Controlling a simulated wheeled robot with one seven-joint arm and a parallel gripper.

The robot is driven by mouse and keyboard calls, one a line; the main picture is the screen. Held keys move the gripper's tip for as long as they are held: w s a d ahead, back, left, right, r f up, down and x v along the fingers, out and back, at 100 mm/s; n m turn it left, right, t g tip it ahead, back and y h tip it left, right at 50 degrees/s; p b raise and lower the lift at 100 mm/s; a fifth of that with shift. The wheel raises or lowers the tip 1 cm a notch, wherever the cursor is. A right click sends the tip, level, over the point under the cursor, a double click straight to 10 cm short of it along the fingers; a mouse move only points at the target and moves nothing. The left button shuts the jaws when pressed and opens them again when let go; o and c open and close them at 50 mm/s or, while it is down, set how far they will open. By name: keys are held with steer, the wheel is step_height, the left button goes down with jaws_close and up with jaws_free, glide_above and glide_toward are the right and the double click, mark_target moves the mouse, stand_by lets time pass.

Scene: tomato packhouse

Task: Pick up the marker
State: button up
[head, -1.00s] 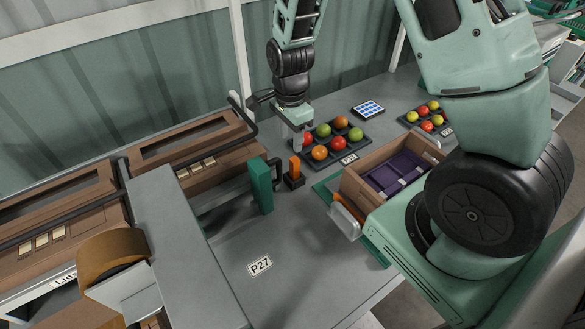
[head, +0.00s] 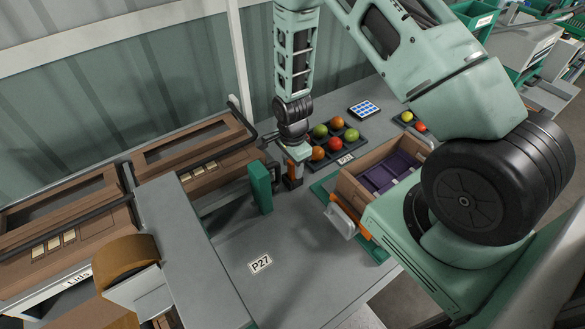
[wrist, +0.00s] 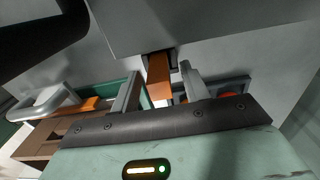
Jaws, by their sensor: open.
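The marker (head: 292,171) looks like an orange upright piece in a small dark holder (head: 293,183) on the grey bench. In the head view my gripper (head: 296,161) is right above it and covers its top. In the wrist view the orange piece (wrist: 159,82) shows between the two grey fingers of my gripper (wrist: 160,74), with a gap on either side. My gripper is open and holds nothing. How far down the fingers reach along the marker is hard to tell.
A green upright block (head: 260,187) stands close on the left. A dark tray (head: 349,155) of tomatoes is close on the right. A wooden box (head: 352,191) with purple lining and an orange-and-grey tool (head: 341,222) lie nearer. Bench around label P27 (head: 260,264) is clear.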

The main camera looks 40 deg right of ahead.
steer(key=shift+f, duration=0.55)
jaws_close()
step_height(320, 180, up, 10)
steer(key=b, duration=0.2)
steer(key=shift+f+b, duration=0.1)
steer(key=shift+b, duration=0.3)
steer(key=shift+r+p, duration=2)
steer(key=shift+r, duration=0.65)
steer(key=shift+s+f, duration=0.1)
